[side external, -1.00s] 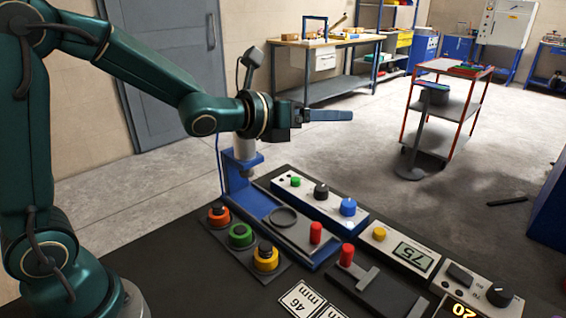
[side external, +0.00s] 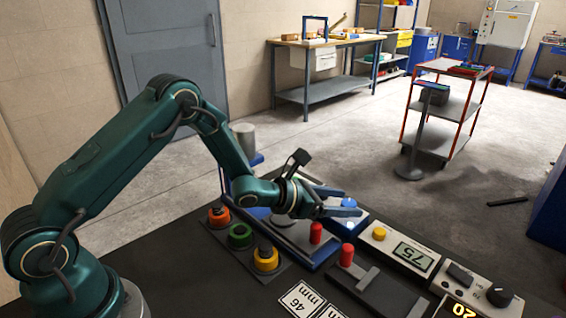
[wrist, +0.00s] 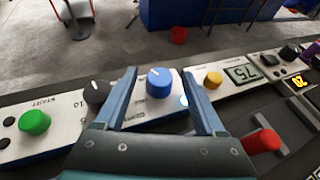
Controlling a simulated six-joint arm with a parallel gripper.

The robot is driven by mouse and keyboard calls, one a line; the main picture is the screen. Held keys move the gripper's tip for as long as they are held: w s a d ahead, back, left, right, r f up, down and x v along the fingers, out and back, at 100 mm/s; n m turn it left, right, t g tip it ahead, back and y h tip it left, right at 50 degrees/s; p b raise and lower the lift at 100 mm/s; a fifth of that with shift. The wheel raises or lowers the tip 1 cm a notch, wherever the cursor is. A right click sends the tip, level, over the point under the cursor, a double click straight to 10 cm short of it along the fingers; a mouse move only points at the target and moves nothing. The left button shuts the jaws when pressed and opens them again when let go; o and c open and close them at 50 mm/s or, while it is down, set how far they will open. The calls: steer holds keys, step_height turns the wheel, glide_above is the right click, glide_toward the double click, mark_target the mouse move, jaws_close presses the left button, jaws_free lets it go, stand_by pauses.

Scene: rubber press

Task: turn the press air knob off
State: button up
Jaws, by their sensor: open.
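A white control panel (wrist: 132,115) on the press carries a green button (wrist: 34,121), a black knob (wrist: 97,92) and a blue knob (wrist: 160,84). The panel's lettering is too small to tell which knob is the press air one. The blue knob has a white mark on top, towards the panel's far side. My gripper (wrist: 159,73) is open, its two fingers on either side of the blue knob, with gaps to both. In the side external view my gripper (side external: 353,206) is low over the panel's right end, and the blue knob (side external: 348,202) shows between the fingers.
Right of the panel is a box with a yellow button (side external: 379,233) and a display (side external: 413,256). Orange, green and yellow rings (side external: 240,236) sit on the left. A dial box (side external: 499,294) is far right.

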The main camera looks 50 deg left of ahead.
steer(key=shift+x, duration=1.05)
jaws_close()
steer(key=shift+d, duration=0.1)
steer(key=shift+d+n+t+y, duration=0.1)
steer(key=shift+n+t+y, duration=0.2)
steer(key=shift+n+y, duration=0.4)
jaws_free()
